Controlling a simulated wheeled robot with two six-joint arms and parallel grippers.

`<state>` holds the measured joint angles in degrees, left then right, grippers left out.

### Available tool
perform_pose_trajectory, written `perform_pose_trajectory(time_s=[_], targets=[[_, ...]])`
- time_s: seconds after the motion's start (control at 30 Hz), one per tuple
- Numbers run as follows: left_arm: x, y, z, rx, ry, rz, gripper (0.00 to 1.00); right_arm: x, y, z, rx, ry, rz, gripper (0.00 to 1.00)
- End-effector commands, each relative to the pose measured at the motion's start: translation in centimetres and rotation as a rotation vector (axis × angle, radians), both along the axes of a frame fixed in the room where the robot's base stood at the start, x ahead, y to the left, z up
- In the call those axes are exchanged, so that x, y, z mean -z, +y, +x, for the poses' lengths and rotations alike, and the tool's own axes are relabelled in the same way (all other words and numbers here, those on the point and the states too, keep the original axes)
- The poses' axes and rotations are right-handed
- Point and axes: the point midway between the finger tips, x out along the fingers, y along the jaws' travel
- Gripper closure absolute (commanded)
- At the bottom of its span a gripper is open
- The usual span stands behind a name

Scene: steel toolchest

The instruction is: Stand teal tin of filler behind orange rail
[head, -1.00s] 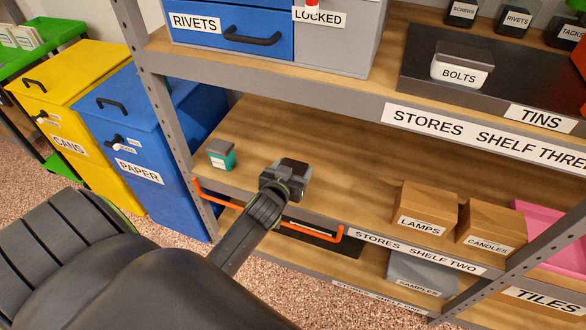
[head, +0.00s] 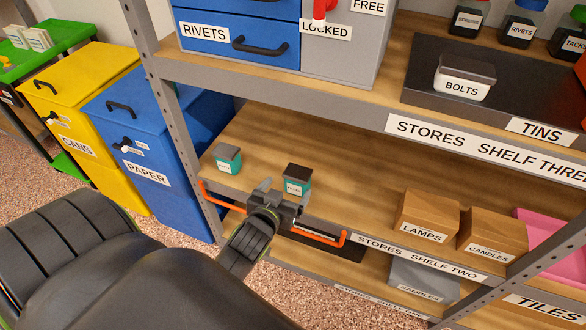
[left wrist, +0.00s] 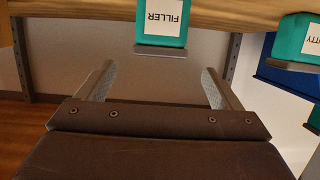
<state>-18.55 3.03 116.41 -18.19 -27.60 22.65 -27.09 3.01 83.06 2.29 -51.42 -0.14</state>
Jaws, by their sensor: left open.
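The teal tin of filler (head: 297,181), with a grey lid, stands upright on shelf two, behind the orange rail (head: 322,240) along the shelf's front edge. My left gripper (head: 284,191) is open and empty in front of the tin. In the left wrist view its fingers (left wrist: 157,84) are apart, with the tin beyond their tips. The gripper hides the rail's middle. My right gripper is not in view.
A second teal tin (head: 227,158) stands to the left on the same shelf; its label, ending in TTY, shows in the left wrist view (left wrist: 306,38). Shelf three is overhead, with a steel post at left. The LAMPS box (head: 426,215) is well to the right.

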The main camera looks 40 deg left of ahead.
Motion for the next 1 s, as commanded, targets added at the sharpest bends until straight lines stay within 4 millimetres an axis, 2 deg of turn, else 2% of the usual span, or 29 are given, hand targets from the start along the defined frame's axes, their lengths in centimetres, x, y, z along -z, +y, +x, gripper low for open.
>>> perform_pose_trajectory(time_s=[0.03, 0.2, 0.43, 0.5, 0.57, 0.67, 0.77, 0.8, 0.87, 0.9, 1.0], targets=[[-0.4, -0.2, -0.9, -0.003, 0.001, -0.003, 0.13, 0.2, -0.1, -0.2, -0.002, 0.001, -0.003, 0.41], [-0.8, -0.6, -2.5, -0.001, 0.001, -0.002, 0.13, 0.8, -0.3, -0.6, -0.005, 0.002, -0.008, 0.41], [-1.0, -0.7, -3.1, -0.001, 0.000, 0.000, 0.13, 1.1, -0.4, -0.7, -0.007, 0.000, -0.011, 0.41], [-0.5, -0.7, -3.2, 0.000, 0.012, -0.001, 0.13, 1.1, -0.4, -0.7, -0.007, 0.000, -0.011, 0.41], [1.0, -0.7, -3.4, 0.000, 0.053, -0.004, 0.13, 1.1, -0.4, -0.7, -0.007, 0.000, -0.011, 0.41], [6.2, -0.5, -4.8, 0.002, 0.197, -0.015, 0.13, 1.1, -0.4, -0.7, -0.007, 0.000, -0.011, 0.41], [13.7, -0.5, -8.1, 0.011, 0.417, -0.034, 0.13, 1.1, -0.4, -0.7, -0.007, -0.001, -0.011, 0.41], [16.7, -0.5, -9.9, 0.017, 0.515, -0.045, 0.13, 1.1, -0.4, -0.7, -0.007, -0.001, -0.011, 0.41], [20.9, -0.6, -13.0, 0.029, 0.656, -0.060, 0.13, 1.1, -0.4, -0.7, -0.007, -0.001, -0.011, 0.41], [23.3, -0.7, -15.2, 0.037, 0.744, -0.073, 0.13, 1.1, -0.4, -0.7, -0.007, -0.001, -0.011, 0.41], [28.0, -1.1, -20.5, 0.057, 0.936, -0.106, 0.13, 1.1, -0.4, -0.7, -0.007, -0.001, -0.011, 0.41]])
